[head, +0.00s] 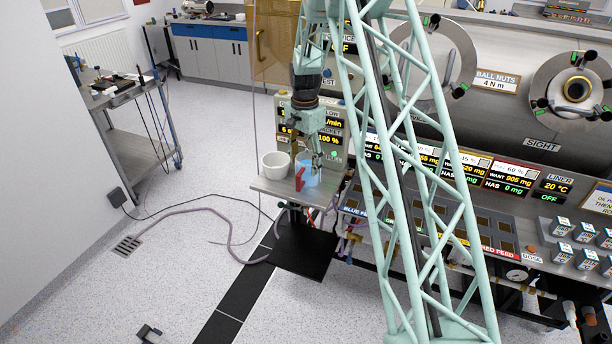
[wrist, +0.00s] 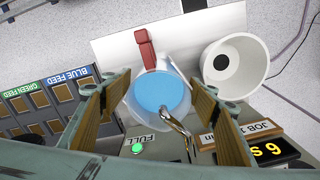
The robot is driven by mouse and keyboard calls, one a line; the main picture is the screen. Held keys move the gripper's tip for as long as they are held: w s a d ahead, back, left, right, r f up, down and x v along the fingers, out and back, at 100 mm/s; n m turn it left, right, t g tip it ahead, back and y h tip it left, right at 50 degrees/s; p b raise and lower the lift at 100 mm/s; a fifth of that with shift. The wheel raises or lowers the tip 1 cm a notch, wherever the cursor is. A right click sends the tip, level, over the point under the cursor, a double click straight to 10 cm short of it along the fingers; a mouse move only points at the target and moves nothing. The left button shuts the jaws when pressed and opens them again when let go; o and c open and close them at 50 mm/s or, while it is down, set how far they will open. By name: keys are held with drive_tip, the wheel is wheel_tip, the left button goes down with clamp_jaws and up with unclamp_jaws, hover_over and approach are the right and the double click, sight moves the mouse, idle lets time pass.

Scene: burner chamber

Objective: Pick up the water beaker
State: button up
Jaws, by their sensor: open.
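The water beaker (head: 309,178) is a clear vessel with blue water, standing on a small steel shelf (head: 277,188) at the front of the machine. In the wrist view I look down on the beaker (wrist: 160,96), with its red handle (wrist: 146,48) pointing up in the picture. My gripper (head: 318,158) is over the beaker in the head view. In the wrist view the two fingers of my gripper (wrist: 150,92) are open, one on each side of the beaker. I cannot tell whether they touch it.
A white cup with a dark round spot inside (wrist: 234,65) stands close to the beaker; it also shows in the head view (head: 275,164). A curved metal spout (wrist: 177,122) reaches over the beaker's rim. The lit machine panel (wrist: 265,150) is close behind.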

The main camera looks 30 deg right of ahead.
sight(305, 172)
drive_tip(key=shift+f, duration=0.1)
idle(0.3)
drive_tip(key=shift+f, duration=2.55)
drive_tip(key=shift+c, duration=0.5)
drive_tip(key=c, duration=0.9)
drive_tip(key=shift+r, duration=0.35)
drive_tip(key=shift+s+a, duration=1.85)
drive_tip(key=shift+a, duration=0.4)
drive_tip(key=shift+s+a, duration=1.8)
drive_tip(key=shift+a, duration=0.5)
drive_tip(key=shift+s+a, duration=1.85)
drive_tip(key=shift+a, duration=0.4)
drive_tip(key=shift+s+a, duration=0.15)
drive_tip(key=shift+a, duration=0.1)
